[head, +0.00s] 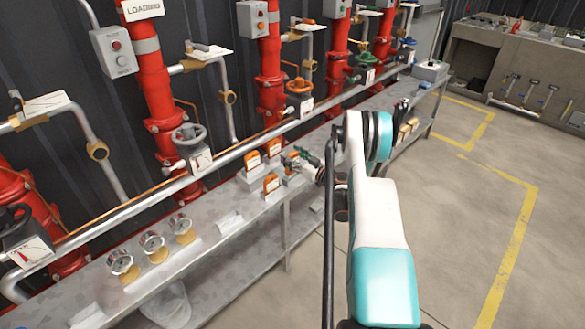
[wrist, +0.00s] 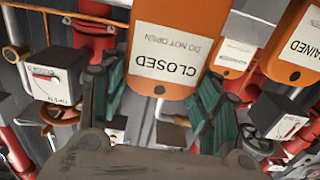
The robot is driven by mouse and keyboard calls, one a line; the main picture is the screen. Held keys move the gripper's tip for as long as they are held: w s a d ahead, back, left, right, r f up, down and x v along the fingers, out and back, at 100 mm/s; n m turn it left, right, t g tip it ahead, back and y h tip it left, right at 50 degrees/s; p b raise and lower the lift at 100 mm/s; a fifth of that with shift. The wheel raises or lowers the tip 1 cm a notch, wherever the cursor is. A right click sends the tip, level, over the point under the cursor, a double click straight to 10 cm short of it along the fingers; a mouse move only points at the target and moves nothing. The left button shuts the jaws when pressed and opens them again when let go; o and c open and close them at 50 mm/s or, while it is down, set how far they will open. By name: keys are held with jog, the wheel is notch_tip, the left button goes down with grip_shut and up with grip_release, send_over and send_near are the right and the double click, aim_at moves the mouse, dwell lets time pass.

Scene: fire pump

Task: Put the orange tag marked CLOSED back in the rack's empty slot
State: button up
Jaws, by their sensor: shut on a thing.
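The orange tag marked CLOSED (wrist: 165,65) fills the upper middle of the wrist view, upside down there, with a white label. My gripper (wrist: 160,90) is shut on it, with the green finger pads at its two sides. In the head view my gripper (head: 303,164) is over the bench beside the orange tags, and the held tag (head: 292,158) shows at its tip. The grey rack (head: 248,178) sits on the bench with other orange tags (head: 253,160) standing in it. I cannot make out the empty slot.
An orange tag marked DRAINED (wrist: 295,45) is close to the right finger in the wrist view. Red pipes (head: 270,75) and valve handwheels (head: 189,134) stand behind the bench (head: 215,240). Several gauges (head: 152,243) are at its left. The floor at right is clear.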

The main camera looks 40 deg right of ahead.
aim_at(293, 173)
jog(key=shift+f+b, duration=0.75)
jog(key=shift+f, duration=1.35)
jog(key=shift+f, duration=0.15)
jog(key=o, duration=1.1)
